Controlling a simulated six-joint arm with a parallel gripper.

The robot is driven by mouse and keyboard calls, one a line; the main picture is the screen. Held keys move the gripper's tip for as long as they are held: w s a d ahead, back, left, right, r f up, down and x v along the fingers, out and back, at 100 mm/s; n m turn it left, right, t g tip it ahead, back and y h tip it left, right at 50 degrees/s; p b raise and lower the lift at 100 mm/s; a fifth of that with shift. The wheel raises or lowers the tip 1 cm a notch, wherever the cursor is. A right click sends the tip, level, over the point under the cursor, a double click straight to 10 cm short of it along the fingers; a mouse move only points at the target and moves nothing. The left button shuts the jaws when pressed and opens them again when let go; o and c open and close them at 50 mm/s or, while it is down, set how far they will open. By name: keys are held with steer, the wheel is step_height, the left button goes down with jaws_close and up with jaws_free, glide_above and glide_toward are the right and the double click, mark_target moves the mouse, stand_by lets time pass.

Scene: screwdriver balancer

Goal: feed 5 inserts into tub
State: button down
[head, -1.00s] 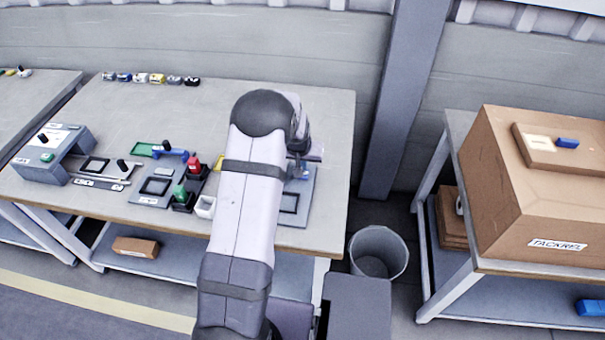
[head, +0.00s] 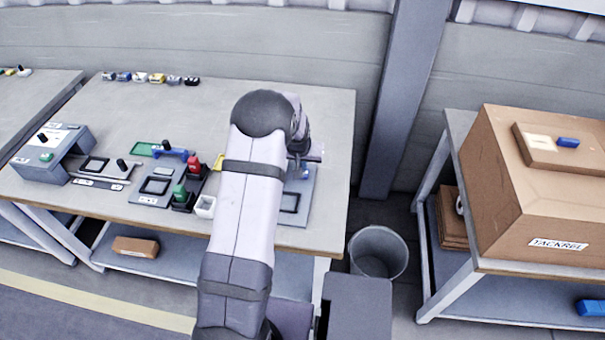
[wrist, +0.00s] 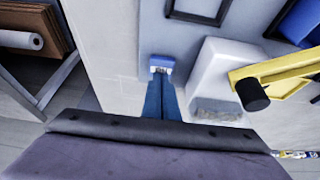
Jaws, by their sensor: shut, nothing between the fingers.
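My gripper (wrist: 160,88) is shut, its slim blue fingers together, over the right end of the bench. A small light-blue piece with a white label (wrist: 161,64) shows at the fingertips in the wrist view; I cannot tell whether it touches them. A pale white box-like thing (wrist: 214,75) stands beside the fingers in the wrist view; I cannot tell whether it is the tub. In the head view my arm hides most of this area. A small white open cup (head: 205,207) stands left of my arm. I cannot pick out the inserts for certain.
A yellow lever with a black knob (wrist: 253,96) reaches in close to the fingers. A grey plate with a black frame (head: 290,202) lies by the bench's right end. Several small coloured items (head: 157,78) line the back. A grey bin (head: 378,252) stands on the floor.

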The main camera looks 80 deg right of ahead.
steer(key=shift+f+b, duration=0.3)
steer(key=shift+f, duration=0.15)
steer(key=shift+r, duration=0.15)
stand_by(0.5)
step_height(320, 180, up, 7)
steer(key=p, duration=0.4)
steer(key=shift+p, duration=0.3)
stand_by(0.4)
step_height(320, 180, up, 6)
steer(key=p, duration=0.4)
stand_by(0.4)
step_height(320, 180, down, 6)
steer(key=shift+r+b, duration=0.25)
steer(key=shift+b, duration=0.8)
